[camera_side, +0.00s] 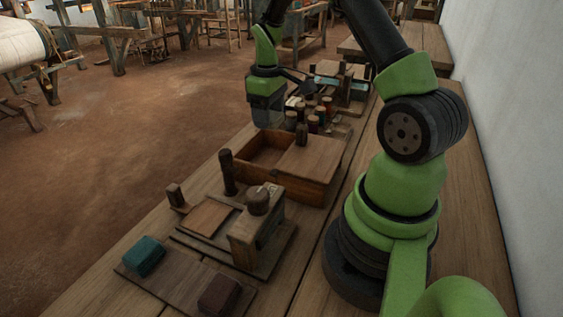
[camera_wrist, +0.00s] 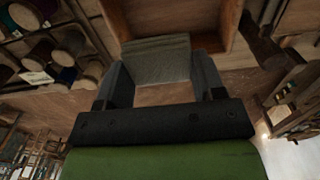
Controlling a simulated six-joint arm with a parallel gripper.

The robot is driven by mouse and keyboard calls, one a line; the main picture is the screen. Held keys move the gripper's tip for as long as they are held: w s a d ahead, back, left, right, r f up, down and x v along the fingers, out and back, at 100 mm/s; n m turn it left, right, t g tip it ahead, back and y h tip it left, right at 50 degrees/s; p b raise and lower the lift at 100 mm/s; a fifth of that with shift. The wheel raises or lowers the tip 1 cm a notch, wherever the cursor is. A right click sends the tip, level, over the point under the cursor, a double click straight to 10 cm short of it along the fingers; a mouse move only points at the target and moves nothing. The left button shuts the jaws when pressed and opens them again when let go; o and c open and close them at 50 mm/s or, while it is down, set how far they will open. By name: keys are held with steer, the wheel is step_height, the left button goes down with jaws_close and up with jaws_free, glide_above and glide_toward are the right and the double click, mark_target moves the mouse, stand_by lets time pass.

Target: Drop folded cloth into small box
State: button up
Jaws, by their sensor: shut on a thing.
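My gripper (camera_side: 267,112) hangs above the bench at the far left corner of the small wooden box (camera_side: 318,190). In the wrist view my gripper (camera_wrist: 160,76) is shut on a grey-green folded cloth (camera_wrist: 156,58), which sits between its two fingers. In the side view the cloth is hard to tell apart from the dark fingers. The box has an open compartment on its left and a flat wooden cover on its right. In the wrist view the box (camera_wrist: 233,20) shows at the top, just beyond the cloth.
Several wooden spools (camera_side: 313,124) stand in a rack just behind the box. Nearer are a wooden block stand with pegs (camera_side: 257,232), a teal folded piece (camera_side: 143,256) and a dark red one (camera_side: 219,295) on a board.

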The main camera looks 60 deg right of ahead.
steer(key=o, duration=1)
steer(key=shift+o, duration=0.2)
step_height(320, 180, up, 9)
steer(key=shift+r, duration=0.45)
